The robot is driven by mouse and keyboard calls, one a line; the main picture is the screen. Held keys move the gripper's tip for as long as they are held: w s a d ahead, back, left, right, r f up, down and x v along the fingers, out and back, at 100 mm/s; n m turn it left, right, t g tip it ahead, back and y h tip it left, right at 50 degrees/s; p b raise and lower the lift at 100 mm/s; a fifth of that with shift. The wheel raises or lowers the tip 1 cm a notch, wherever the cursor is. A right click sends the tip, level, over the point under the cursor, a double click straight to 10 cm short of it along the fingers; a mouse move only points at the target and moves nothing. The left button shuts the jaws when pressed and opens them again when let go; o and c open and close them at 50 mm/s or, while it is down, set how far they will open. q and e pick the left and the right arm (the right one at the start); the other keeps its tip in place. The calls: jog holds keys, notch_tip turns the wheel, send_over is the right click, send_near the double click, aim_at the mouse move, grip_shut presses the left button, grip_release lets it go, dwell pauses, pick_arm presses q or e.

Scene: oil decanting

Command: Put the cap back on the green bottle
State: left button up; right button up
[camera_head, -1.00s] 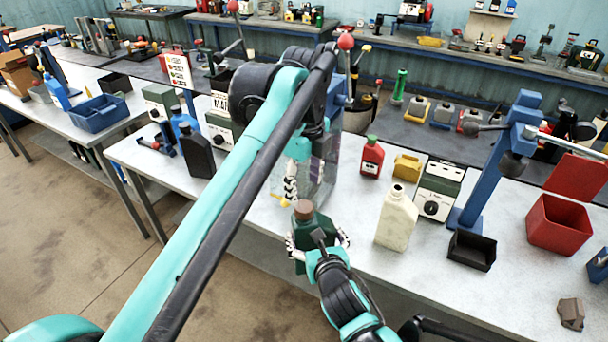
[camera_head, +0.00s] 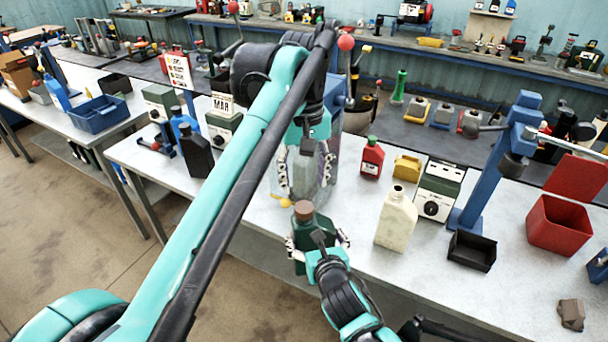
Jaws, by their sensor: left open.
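The green bottle (camera_head: 314,225) is upright near the table's front edge, with a brown cap (camera_head: 304,210) on its neck. Whether the cap is screwed tight cannot be told. My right gripper (camera_head: 318,244) is shut around the bottle's body, one finger on each side. My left gripper (camera_head: 306,173) is open and empty, above and behind the capped bottle, its fingers apart and clear of the cap. My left arm crosses the middle of the view.
A clear tank with a yellow tap (camera_head: 283,202) stands behind my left gripper. A cream jug (camera_head: 396,218), a red bottle (camera_head: 372,157), a black tray (camera_head: 472,250) and a red bin (camera_head: 558,224) stand to the right. A black bottle (camera_head: 196,152) stands left. The front right tabletop is mostly clear.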

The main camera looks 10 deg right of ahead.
aim_at(304, 207)
pick_arm(q)
jog(key=n, duration=0.4)
jog(key=shift+r+n, duration=0.15)
jog(key=shift+n, duration=0.15)
jog(key=n, duration=0.4)
jog(key=shift+r+n, duration=0.1)
jog(key=shift+n, duration=0.2)
jog(key=shift+f, duration=4)
